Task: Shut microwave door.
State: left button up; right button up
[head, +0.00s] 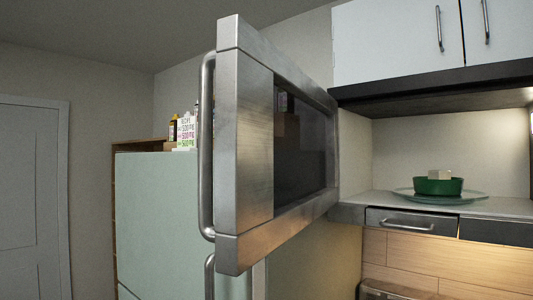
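The microwave door (255,150) stands wide open in the head view, swung out toward me. It has a brushed steel frame, a dark window (300,150) and a long vertical bar handle (207,150) along its near left edge. Its far edge meets the left side of a lit opening, which looks like the microwave interior (420,145). Inside, a green bowl (438,186) with a pale block in it sits on a clear round plate (470,197). Neither of my grippers is in view, and nothing is seen touching the door.
A pale green fridge (158,220) stands behind the door at left, with a carton (186,130) and a bottle on top. White cupboards (395,45) hang above the opening. A drawer front with a handle (408,226) is below it. A grey room door (30,200) is at far left.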

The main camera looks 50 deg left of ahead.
aim_at(276, 155)
jog(key=j+u, duration=0.3)
jog(key=j, duration=1.55)
jog(key=k+j+u, duration=0.45)
jog(key=k+j, duration=0.15)
